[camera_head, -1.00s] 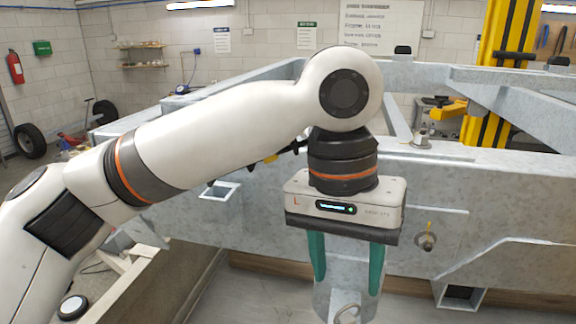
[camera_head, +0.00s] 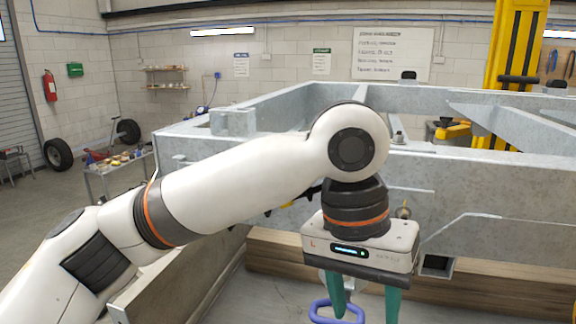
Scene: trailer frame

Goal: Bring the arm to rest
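My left arm (camera_head: 240,185), white with orange rings, reaches in from the left and bends downward. Its gripper (camera_head: 365,304), marked L, points down with two teal fingers spread apart, in front of the trailer frame's near side. I see nothing clearly clamped. My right gripper is not in view.
The grey galvanised trailer frame (camera_head: 480,185) fills the middle and right. A wooden beam (camera_head: 500,286) lies low along it. A yellow post (camera_head: 512,45) stands behind. A small cart (camera_head: 118,174) with items stands left; open floor lies at far left.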

